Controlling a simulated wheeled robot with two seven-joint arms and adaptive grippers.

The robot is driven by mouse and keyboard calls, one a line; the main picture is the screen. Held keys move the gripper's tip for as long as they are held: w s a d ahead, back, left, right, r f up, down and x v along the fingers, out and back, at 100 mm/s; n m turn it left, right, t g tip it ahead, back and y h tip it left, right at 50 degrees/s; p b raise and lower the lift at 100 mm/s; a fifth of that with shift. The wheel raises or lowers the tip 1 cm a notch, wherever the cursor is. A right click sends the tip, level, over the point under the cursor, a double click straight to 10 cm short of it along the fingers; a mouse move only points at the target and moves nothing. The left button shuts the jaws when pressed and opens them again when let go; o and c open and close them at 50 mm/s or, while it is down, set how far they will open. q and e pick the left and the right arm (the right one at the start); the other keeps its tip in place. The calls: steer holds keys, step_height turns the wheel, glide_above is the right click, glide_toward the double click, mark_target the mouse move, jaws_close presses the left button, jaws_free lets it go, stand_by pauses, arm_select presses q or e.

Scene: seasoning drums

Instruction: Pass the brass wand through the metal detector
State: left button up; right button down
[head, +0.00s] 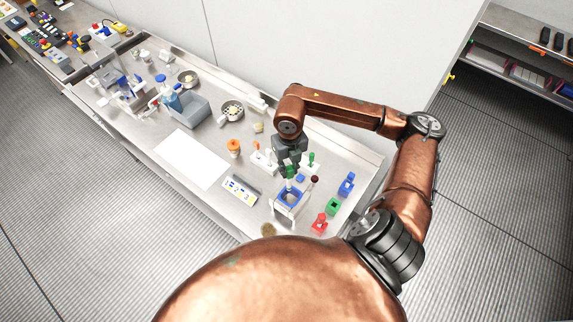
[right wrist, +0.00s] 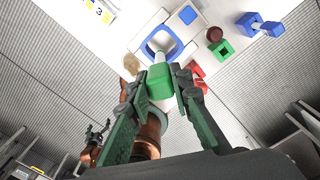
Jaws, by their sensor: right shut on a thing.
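The metal detector (head: 289,198) is a white stand with a blue square ring near the right front of the table. Its blue ring also shows in the right wrist view (right wrist: 146,50). My right gripper (head: 290,168) is above the ring, shut on the green handle (right wrist: 160,82) of a wand. The wand's pale shaft (right wrist: 160,58) points toward the ring opening. I cannot tell whether its tip is inside the opening, and its brass colour does not show clearly. My left gripper is not in view.
White holders (head: 263,161) with coloured handles stand behind the detector. Blue (head: 346,185), green (head: 333,206) and red (head: 319,223) pieces lie to its right. A numbered strip (head: 240,189) and an orange-capped jar (head: 234,148) are to its left. A white sheet (head: 190,159) lies further left.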

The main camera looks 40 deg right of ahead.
mark_target(290, 185)
steer(key=shift+s+d+f+b, duration=0.1)
steer(key=shift+s+f+b, duration=0.1)
steer(key=shift+f, duration=0.25)
steer(key=shift+s+d+f+b, duration=0.1)
steer(key=shift+s+f+b, duration=0.05)
steer(key=shift+f, duration=0.3)
step_height(290, 185, down, 3)
steer(key=shift+r+b, duration=0.1)
steer(key=shift+b, duration=0.55)
step_height(290, 185, down, 4)
steer(key=b, duration=0.3)
steer(key=shift+w+b, duration=0.1)
steer(key=shift+b, duration=0.3)
steer(key=shift+f+b, duration=1.05)
steer(key=shift+f, duration=0.05)
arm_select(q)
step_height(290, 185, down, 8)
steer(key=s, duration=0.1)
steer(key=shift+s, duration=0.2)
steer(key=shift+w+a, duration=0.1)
arm_select(e)
steer(key=shift+r, duration=0.1)
